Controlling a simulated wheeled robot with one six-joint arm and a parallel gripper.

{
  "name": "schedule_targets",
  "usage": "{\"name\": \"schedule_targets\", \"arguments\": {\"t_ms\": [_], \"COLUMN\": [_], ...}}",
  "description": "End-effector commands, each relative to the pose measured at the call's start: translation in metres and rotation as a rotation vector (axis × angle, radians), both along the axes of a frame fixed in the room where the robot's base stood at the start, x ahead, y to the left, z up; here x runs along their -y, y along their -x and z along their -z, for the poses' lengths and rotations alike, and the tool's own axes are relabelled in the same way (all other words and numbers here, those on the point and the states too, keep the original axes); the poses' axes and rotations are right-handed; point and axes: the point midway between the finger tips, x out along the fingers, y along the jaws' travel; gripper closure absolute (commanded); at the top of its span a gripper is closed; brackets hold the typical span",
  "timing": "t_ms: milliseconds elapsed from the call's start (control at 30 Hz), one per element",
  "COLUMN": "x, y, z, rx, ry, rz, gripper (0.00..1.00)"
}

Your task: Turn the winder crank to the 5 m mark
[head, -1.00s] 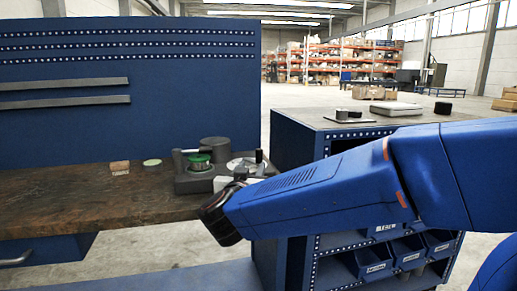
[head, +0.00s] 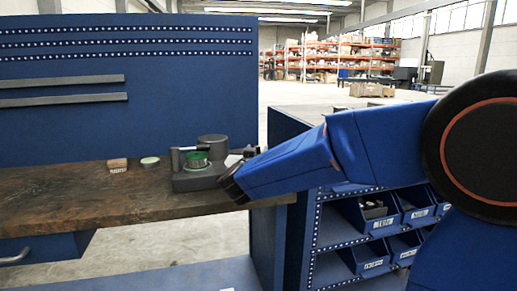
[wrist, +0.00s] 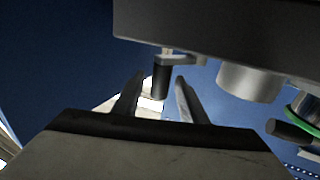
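The winder (head: 190,182) sits on the right end of the workbench, with a green spool (head: 197,160) and a grey cylinder (head: 212,146) on it. My arm covers its right part, and I see no scale or 5 m mark. In the wrist view the winder's dark body (wrist: 215,22) fills the top. A crank arm (wrist: 182,59) carries a dark upright handle (wrist: 160,82). My gripper (wrist: 160,77) is open, one finger on each side of the handle, with visible gaps. In the head view my arm hides the fingers.
A small tan block (head: 117,164) and a round green-topped tin (head: 150,162) stand left of the winder on the workbench (head: 90,195). A blue shelf unit with labelled bins (head: 370,215) stands to the right. The bench's left part is clear.

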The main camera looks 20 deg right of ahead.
Motion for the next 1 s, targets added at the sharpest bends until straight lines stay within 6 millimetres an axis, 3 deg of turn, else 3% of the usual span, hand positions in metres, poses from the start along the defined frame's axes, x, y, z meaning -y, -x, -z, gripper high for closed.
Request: {"name": "schedule_targets", "arguments": {"t_ms": [300, 667, 833, 1000], "x": [0.015, 0.016, 0.016, 0.016], "y": [-0.032, -0.035, -0.035, -0.035], "z": [0.0, 0.0, 0.0, 0.0], "rx": [-0.001, 0.0, 0.0, 0.0], "ry": [0.001, 0.001, 0.001, 0.001], "rz": [0.0, -0.001, -0.001, -0.002], "gripper": [0.61, 0.61, 1.0, 1.0]}}
